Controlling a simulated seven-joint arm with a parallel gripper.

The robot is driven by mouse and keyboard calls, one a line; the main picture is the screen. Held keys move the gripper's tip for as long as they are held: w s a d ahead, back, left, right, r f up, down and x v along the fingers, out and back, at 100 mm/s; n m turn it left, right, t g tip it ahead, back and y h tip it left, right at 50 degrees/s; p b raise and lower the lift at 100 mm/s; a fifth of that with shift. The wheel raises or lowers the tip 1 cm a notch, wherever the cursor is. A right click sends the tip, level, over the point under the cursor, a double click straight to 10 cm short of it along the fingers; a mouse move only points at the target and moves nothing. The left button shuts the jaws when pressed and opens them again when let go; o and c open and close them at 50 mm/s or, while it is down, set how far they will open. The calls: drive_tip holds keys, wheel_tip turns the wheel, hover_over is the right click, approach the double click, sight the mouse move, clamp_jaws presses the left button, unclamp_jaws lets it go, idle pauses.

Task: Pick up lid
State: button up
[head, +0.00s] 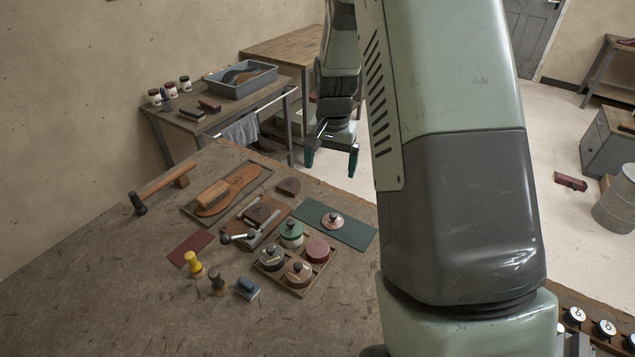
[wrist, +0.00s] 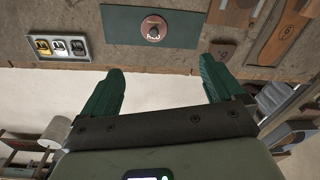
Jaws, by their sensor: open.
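A round, reddish-pink lid with a dark knob (head: 332,220) lies on a dark green mat (head: 357,232) at the right side of the workbench. In the wrist view the lid (wrist: 153,28) is near the top, on the green mat (wrist: 118,25). My gripper (head: 331,161) has green fingers spread wide with nothing between them. It hangs beyond the bench's far edge, apart from the lid. In the wrist view my gripper (wrist: 162,68) is below the lid in the picture. A round red tin (head: 318,250) without a knob sits in a wooden tray (head: 299,291).
The tray also holds green, black and brown knobbed tins. The mat around the lid is clear.

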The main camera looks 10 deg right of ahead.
drive_tip(key=m, duration=0.1)
hover_over(334, 214)
drive_tip(key=shift+g, duration=0.4)
drive_tip(key=f, duration=0.8)
drive_tip(key=a+f, duration=0.1)
drive_tip(key=f, duration=0.3)
drive_tip(key=shift+f, duration=0.25)
drive_tip(key=f, duration=0.6)
drive_tip(key=shift+d+f, duration=0.25)
drive_tip(key=shift+d, duration=0.15)
